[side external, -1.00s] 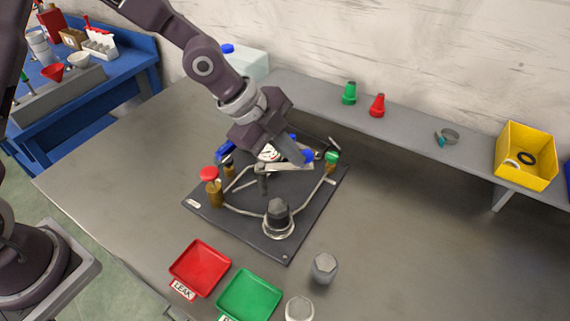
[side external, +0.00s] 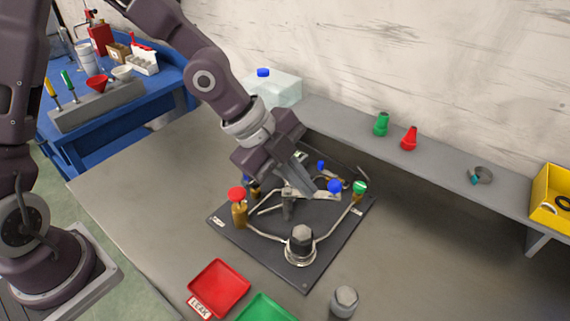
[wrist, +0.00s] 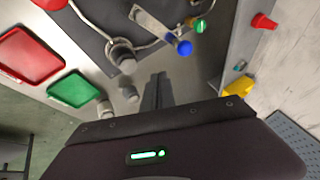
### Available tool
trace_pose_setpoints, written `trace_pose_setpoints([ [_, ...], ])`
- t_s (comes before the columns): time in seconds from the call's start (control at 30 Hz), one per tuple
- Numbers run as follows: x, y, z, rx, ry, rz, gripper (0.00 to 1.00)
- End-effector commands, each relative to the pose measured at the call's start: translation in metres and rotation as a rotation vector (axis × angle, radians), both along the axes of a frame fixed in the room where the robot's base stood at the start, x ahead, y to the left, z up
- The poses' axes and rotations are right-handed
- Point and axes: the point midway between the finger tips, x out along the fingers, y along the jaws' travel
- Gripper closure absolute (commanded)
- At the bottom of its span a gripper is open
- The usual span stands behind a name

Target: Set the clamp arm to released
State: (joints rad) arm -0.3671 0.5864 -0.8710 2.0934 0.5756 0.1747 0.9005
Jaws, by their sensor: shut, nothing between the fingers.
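The clamp arm, a pale flat bar (side external: 318,195) with a blue knob (side external: 334,186) at its right end, lies above the dark board (side external: 270,265). In the wrist view the bar (wrist: 150,22) slants down to the blue knob (wrist: 184,47). My gripper (side external: 303,186) is over the board, just left of the blue knob, partly hiding what lies behind. In the wrist view my gripper's fingers (wrist: 159,78) are together and empty, apart from the knob. I cannot tell their exact height above the bar.
A red-topped valve (side external: 237,195) and a green-topped valve (side external: 359,188) stand beside the clamp arm. A capped fitting (side external: 301,240) is at the board's front. A red tray (side external: 218,286), green tray (side external: 264,309) and loose grey cap (side external: 344,300) lie in front.

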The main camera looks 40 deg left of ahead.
Motion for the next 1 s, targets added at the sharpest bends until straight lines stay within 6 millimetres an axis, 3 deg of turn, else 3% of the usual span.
trace_pose_setpoints([
  [0.2,-0.022,0.02,0.042,0.002,0.001,0.008,1.0],
  [0.37,-0.03,0.024,0.055,0.004,0.002,0.005,1.0],
  [0.5,-0.04,0.021,0.053,0.017,0.01,0.134,1.0],
  [0.7,-0.037,0.022,0.053,-0.004,-0.003,0.259,1.0],
  [1.0,-0.021,0.007,0.02,-0.003,0.0,0.253,1.0],
])
